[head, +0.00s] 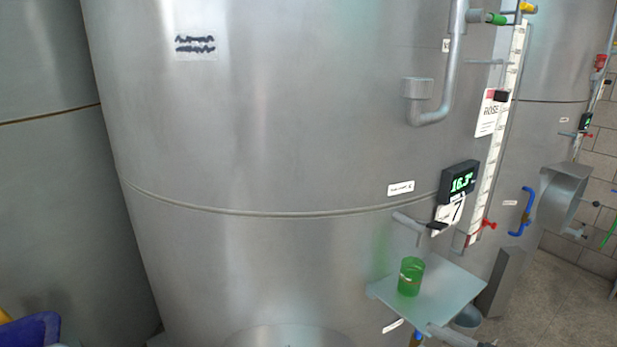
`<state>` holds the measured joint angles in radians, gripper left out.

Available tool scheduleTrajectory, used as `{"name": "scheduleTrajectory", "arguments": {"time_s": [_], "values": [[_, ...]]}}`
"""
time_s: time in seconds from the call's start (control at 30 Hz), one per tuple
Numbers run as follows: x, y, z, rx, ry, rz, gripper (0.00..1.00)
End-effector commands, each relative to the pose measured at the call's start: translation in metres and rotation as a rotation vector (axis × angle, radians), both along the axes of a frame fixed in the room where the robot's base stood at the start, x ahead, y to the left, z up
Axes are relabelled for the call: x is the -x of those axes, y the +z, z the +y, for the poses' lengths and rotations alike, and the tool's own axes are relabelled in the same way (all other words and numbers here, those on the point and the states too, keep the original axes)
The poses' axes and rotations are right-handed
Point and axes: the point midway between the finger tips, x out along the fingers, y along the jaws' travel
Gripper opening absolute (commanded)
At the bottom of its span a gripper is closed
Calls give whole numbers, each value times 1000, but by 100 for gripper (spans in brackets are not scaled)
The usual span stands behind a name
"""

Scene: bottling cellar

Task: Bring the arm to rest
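My gripper and arm do not show clearly in the head view, so I cannot see how the arm stands. A large steel tank (270,130) fills most of the view. A green cup (411,276) stands upright on a small shelf (452,292) at the tank's lower right. A small tap (410,222) sticks out of the tank above the cup.
A display (459,182) reading about 16.3 and a tag with a 7 (449,214) hang by a level gauge (497,140). A blue-handled valve (522,212) sits farther right. A blue container (32,329) is at the lower left. Floor (560,300) shows at the lower right.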

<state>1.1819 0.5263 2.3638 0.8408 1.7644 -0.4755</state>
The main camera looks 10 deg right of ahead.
Motion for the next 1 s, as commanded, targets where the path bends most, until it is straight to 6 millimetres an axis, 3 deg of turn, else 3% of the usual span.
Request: {"name": "scheduleTrajectory", "arguments": {"time_s": [0.17,0.3,0.4,0.5,0.63,0.77,1.0], "values": [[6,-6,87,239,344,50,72],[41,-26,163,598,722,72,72],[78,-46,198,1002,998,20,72],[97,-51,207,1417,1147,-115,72],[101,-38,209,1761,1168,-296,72],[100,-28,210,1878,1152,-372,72],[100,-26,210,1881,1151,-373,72]]}}
